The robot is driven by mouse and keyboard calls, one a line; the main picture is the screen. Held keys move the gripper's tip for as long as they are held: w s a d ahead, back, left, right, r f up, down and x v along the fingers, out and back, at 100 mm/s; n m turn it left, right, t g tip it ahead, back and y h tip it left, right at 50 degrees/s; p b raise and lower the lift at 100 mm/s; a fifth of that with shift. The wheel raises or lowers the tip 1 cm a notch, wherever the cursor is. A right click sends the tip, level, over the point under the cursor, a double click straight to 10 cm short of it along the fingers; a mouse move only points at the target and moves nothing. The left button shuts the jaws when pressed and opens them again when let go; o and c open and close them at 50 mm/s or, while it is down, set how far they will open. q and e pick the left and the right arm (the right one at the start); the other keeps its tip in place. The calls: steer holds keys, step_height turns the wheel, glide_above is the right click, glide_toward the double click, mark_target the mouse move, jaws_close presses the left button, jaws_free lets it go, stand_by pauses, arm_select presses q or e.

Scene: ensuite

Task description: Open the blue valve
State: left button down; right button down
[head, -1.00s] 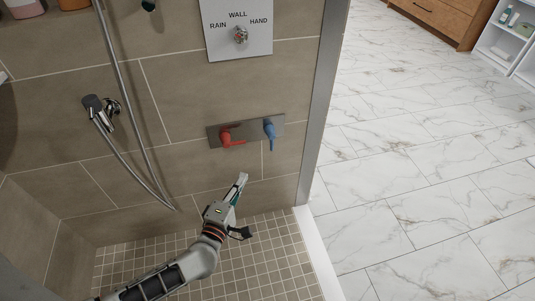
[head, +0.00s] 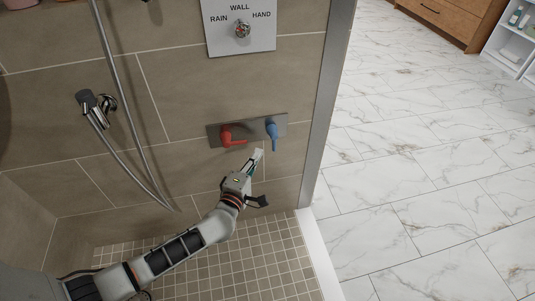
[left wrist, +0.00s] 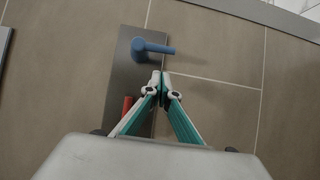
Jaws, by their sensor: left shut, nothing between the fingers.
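The blue valve (head: 271,131) is a lever handle on the right end of a dark metal plate (head: 252,128) on the tiled shower wall. Its lever points down in the head view. In the left wrist view the blue valve (left wrist: 152,48) lies just beyond the fingertips, its lever pointing right. My left gripper (head: 258,155) is below and slightly left of the blue lever, fingers together and empty. In the left wrist view its fingertips (left wrist: 160,76) meet near the lever; whether they touch it I cannot tell. My right gripper is not in view.
A red lever (head: 231,136) sits left of the blue one on the same plate. A selector panel (head: 240,42) is above. A hand shower (head: 95,106) with a hose hangs at left. A metal frame (head: 325,110) edges the shower at right.

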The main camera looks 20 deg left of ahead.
arm_select(q)
steer(key=shift+w+d, duration=1.05)
steer(key=shift+d, duration=0.2)
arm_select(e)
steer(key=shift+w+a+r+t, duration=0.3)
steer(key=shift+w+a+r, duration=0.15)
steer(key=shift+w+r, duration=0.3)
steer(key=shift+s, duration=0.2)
arm_select(q)
steer(key=b, duration=0.1)
steer(key=f+b, duration=0.1)
steer(key=b, duration=0.1)
steer(key=shift+w+d+n+t, duration=0.1)
steer(key=shift+d+n+t, duration=0.2)
steer(key=shift+n, duration=0.1)
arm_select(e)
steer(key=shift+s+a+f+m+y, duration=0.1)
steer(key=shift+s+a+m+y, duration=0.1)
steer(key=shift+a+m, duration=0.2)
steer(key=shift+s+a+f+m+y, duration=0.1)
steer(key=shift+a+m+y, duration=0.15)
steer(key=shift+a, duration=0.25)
